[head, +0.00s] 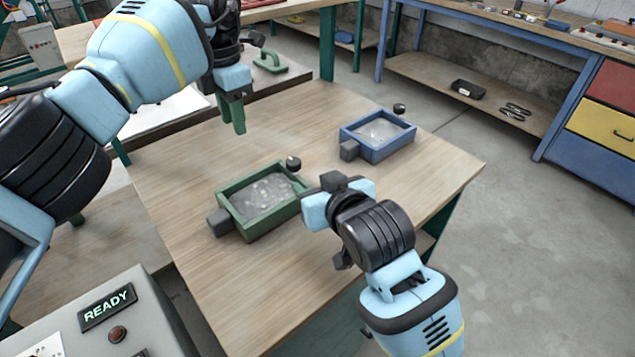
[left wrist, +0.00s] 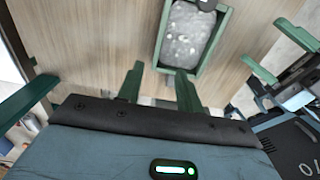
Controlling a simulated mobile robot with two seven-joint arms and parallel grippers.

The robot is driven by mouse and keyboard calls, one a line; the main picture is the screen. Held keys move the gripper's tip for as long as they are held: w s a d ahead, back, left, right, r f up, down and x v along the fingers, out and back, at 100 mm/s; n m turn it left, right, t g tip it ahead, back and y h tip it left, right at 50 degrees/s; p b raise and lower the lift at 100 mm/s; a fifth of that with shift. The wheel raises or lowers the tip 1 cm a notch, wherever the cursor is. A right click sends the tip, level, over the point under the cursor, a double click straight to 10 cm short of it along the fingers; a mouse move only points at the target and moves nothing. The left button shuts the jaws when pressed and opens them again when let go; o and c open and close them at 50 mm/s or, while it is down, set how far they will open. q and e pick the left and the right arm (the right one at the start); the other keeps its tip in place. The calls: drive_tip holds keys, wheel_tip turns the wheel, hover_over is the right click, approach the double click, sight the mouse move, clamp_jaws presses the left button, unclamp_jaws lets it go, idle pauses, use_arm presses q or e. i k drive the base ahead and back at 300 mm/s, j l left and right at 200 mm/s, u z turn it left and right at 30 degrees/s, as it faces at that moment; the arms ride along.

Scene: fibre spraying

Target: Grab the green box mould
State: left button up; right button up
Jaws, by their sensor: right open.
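The green box mould (head: 250,232), filled with a grey speckled mass, sits on the wooden table. It has a grey block at its left end and a black knob at its far right corner. It also shows in the left wrist view (left wrist: 224,32), ahead of the fingers. My left gripper (head: 236,128) is above the table, behind and left of the mould. Its two green fingers stand apart and empty in the left wrist view (left wrist: 160,82). My right gripper (head: 325,197) is open near the mould's right end; its fingertips are mostly hidden in the head view.
A blue box mould (head: 378,153) with similar filling sits further back right on the table (head: 165,170). A green-handled tool (head: 270,62) lies on a surface behind. A grey panel reading READY (head: 107,307) stands front left. The table's front middle is bare.

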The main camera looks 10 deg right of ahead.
sight(257, 202)
drive_tip(key=k+l, duration=0.25)
drive_tip(key=k, duration=0.2)
drive_tip(key=k+l, duration=0.2)
drive_tip(key=k, duration=0.3)
